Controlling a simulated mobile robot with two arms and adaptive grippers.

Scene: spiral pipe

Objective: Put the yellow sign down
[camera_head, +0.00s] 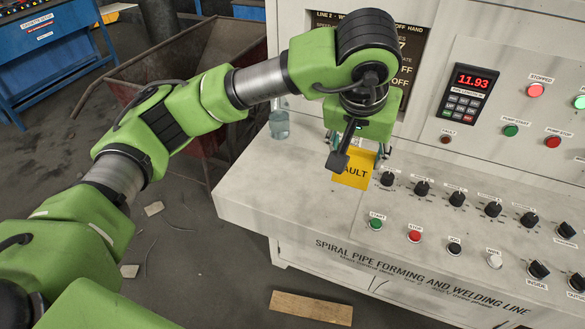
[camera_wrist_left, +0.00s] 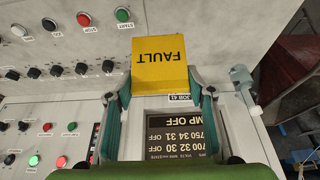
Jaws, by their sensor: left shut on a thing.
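The yellow sign (camera_head: 350,177) marked FAULT is at the left part of the console's top, below my left gripper (camera_head: 357,152). My left gripper is shut on it, and the gripper partly covers its upper part in the head view. In the left wrist view the sign (camera_wrist_left: 160,62) sits between the two dark green fingers of the gripper (camera_wrist_left: 161,88), its lettering upside down. I cannot tell whether its lower edge touches the console (camera_head: 265,190). My right gripper is not in view.
Knobs (camera_head: 457,199) and buttons (camera_head: 414,236) line the panel to the right and in front. The console top left of the sign is mostly bare. A rusty bin (camera_head: 190,65) stands behind left.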

